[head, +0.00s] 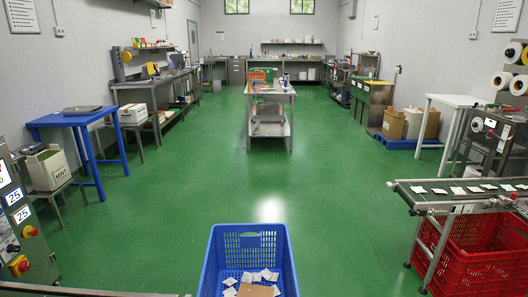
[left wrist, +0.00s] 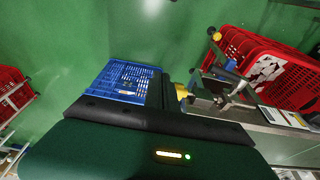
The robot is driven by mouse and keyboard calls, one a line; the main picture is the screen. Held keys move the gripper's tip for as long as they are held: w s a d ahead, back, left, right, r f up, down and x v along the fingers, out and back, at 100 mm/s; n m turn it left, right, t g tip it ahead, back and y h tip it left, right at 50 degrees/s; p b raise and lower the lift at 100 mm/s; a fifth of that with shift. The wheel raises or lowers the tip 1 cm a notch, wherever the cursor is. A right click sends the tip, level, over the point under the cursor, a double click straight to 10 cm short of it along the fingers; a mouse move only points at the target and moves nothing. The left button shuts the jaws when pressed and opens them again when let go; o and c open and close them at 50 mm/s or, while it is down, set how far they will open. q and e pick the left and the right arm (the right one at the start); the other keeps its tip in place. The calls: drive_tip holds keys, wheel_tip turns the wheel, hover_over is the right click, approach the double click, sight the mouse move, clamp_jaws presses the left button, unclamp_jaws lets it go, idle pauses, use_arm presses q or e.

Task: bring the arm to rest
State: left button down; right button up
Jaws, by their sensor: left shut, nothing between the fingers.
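My left gripper (left wrist: 164,82) shows in the left wrist view as a dark green housing with a small light, a wide black bar and dark fingers near the middle. The fingers are shut and empty. Beyond them a blue crate (left wrist: 112,72) stands on the green floor. No arm or gripper of mine shows clearly in the head view. My right gripper is not in view.
In the head view a blue crate (head: 213,258) with white packets and a brown piece stands in front. A conveyor (head: 440,201) with packets runs above a red crate (head: 475,260) at right. A blue table (head: 72,118) stands left. The middle floor is clear.

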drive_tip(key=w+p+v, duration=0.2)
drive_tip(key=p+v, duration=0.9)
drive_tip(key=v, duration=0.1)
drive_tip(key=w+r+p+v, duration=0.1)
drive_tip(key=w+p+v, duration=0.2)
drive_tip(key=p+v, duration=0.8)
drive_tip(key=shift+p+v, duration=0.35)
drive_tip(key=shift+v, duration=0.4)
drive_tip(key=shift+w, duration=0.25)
